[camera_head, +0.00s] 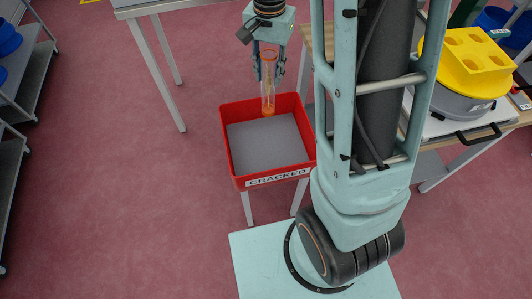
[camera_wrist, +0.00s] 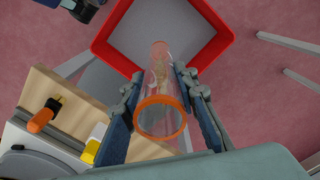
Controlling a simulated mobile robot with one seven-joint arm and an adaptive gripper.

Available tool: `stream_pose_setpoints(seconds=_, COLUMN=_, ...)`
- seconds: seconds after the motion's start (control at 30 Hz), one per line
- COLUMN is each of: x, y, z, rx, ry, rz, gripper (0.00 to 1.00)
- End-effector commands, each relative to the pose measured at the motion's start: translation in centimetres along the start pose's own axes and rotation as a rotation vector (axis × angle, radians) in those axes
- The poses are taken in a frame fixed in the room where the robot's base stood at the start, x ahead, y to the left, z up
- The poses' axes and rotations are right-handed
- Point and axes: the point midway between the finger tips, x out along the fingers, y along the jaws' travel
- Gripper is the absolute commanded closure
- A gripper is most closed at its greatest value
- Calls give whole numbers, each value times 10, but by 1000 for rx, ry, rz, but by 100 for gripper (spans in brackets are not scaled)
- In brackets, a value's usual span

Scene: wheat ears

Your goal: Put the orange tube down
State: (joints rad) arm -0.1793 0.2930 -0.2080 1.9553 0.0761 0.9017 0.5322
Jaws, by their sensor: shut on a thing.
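My gripper (camera_head: 268,72) is shut on a clear tube with orange ends (camera_head: 268,83) and holds it upright over a red crate (camera_head: 239,167) labelled CRACKED. In the wrist view the tube (camera_wrist: 161,85) stands between the two fingers of my gripper (camera_wrist: 161,95), its orange rim facing the camera and something straw-coloured inside. The red crate (camera_wrist: 106,38) lies beyond it. In the head view the tube's orange lower end overlaps the crate's grey floor; I cannot tell how far above it is. No other object shows in the crate.
The crate stands on pale legs. To the right is a wooden bench (camera_wrist: 50,90) with a yellow block (camera_head: 468,62) on a grey round machine (camera_head: 462,103). A white table (camera_head: 150,8) is at the back, grey shelves (camera_head: 30,80) at left. Red floor lies open between.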

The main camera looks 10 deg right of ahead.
Motion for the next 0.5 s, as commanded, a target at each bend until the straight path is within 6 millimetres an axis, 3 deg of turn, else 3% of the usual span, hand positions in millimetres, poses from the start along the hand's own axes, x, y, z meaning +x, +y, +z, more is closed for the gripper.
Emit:
stream_pose_setpoints(seconds=0.03, x=25, y=0, z=-1, rx=80, ry=1, rz=0, gripper=100)
stream_pose_setpoints(seconds=0.1, x=41, y=-1, z=-1, rx=204, ry=1, rz=0, gripper=100)
stream_pose_setpoints(seconds=0.3, x=84, y=-2, z=-3, rx=556, ry=0, rz=1, gripper=100)
stream_pose_setpoints(seconds=0.5, x=112, y=-3, z=-5, rx=829, ry=1, rz=-1, gripper=100)
